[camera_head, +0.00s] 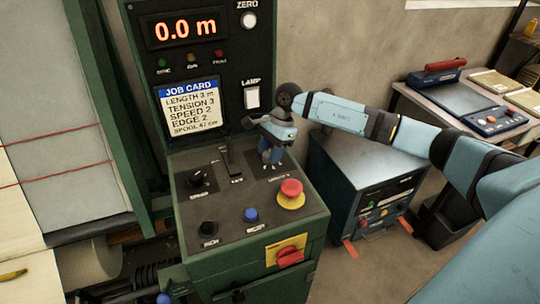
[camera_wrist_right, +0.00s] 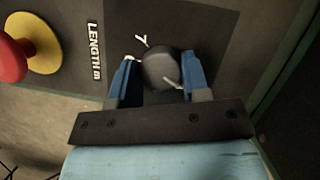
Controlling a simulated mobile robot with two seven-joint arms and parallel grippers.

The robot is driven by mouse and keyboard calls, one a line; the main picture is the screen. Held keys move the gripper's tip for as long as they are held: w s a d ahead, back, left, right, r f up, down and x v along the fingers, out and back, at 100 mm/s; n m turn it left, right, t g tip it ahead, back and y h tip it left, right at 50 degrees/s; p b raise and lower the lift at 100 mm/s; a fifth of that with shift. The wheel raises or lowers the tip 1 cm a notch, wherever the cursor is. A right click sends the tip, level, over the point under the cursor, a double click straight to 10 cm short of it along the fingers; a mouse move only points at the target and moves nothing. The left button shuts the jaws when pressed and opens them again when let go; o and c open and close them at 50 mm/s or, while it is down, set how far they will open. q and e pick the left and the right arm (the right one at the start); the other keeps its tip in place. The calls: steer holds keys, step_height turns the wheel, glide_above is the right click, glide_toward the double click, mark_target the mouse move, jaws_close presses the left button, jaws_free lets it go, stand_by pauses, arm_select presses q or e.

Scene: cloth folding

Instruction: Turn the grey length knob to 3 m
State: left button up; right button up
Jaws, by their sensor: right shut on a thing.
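The grey length knob (camera_wrist_right: 160,68) sits on the dark panel face, beside the printed label LENGTH m (camera_wrist_right: 94,50). My right gripper (camera_wrist_right: 159,76) has one blue finger on each side of the knob and is shut on it. A pale pointer line on the knob points to the lower right in the wrist view. One scale numeral, like a 7, shows above the knob; the fingers hide other marks. In the head view my right gripper (camera_head: 271,160) comes down onto the console and mostly hides the knob. My left gripper is not in view.
The red display (camera_head: 185,29) reads 0.0 m. The job card (camera_head: 191,104) says LENGTH 3 m. A red mushroom button (camera_head: 291,188) on a yellow base is close to the gripper. A blue button (camera_head: 250,215), black knobs (camera_head: 197,178) and a lever (camera_head: 230,160) share the console.

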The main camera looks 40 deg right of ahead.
arm_select(q)
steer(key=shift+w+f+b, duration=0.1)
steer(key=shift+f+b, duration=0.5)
steer(key=shift+b, duration=0.05)
arm_select(e)
steer(key=shift+m+t, duration=0.7)
steer(key=shift+m, duration=1)
steer(key=o, duration=0.9)
steer(key=shift+r, duration=0.1)
arm_select(q)
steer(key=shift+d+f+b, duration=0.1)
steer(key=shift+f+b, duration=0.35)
steer(key=shift+b, duration=0.15)
arm_select(e)
steer(key=v, duration=1.3)
steer(key=shift+r, duration=0.35)
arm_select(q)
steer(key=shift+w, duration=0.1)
arm_select(e)
steer(key=shift+s, duration=0.1)
